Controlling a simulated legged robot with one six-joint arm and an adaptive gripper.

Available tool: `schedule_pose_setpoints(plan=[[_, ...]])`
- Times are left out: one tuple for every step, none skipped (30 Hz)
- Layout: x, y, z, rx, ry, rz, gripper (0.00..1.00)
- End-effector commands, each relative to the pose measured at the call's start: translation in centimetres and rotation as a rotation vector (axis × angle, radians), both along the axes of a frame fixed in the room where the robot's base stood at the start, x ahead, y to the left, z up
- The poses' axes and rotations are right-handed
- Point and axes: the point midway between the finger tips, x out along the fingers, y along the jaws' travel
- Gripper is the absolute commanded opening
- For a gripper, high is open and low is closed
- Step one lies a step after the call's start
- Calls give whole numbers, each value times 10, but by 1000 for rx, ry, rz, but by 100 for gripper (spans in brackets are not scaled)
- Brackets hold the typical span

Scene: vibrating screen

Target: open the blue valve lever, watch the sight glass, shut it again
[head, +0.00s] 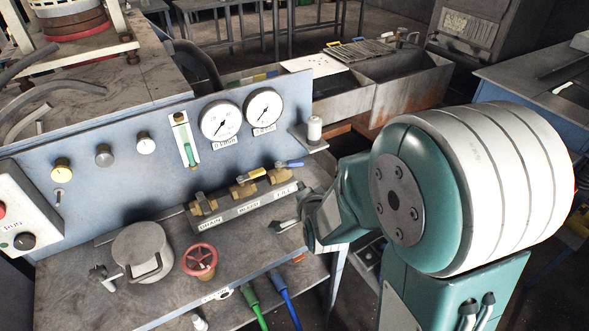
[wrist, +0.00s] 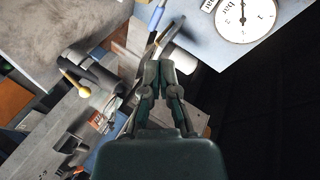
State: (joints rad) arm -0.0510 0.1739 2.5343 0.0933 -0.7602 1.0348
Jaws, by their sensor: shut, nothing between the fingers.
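The blue valve lever (head: 288,164) sits on the rightmost brass valve, above the FILL label, and points to the right. A blue bar that looks like this lever (wrist: 157,16) shows at the top of the wrist view, beyond my fingertips. The sight glass (head: 186,140) is a narrow upright tube on the blue panel with green in its lower part. My gripper (head: 283,226) is shut and empty, in front of and below the valve row, apart from the lever. Its fingers (wrist: 158,58) meet in the wrist view.
A yellow lever (head: 250,176) sits on the middle valve. Two gauges (head: 221,121) are on the panel. A red handwheel (head: 199,261) and a grey lidded pot (head: 143,252) stand on the bench. A white cylinder (head: 314,128) stands right of the panel.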

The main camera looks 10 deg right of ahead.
Motion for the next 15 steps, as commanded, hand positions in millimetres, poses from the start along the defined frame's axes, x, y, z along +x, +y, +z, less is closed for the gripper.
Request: schedule_pose_setpoints(plan=[[2, 0, -10, 34, -20, -18, 0], [4, 0, -14, 58, -40, -30, 0], [5, -1, -19, 90, -65, -46, 0], [6, -1, -23, 114, -86, -56, 0], [7, -1, -27, 138, -105, -67, 0], [8, -1, -32, 169, -131, -80, 0], [8, -2, -35, 194, -152, -88, 0], [8, -2, -39, 218, -171, -96, 0], [7, -2, -43, 250, -198, -105, 0], [6, -2, -47, 273, -216, -112, 0], [5, -2, -50, 297, -237, -117, 0], [4, -2, -55, 328, -262, -124, 0], [2, -2, -57, 350, -282, -129, 0], [1, -3, -60, 372, -299, -131, 0], [-1, -3, -62, 397, -321, -135, 0]])
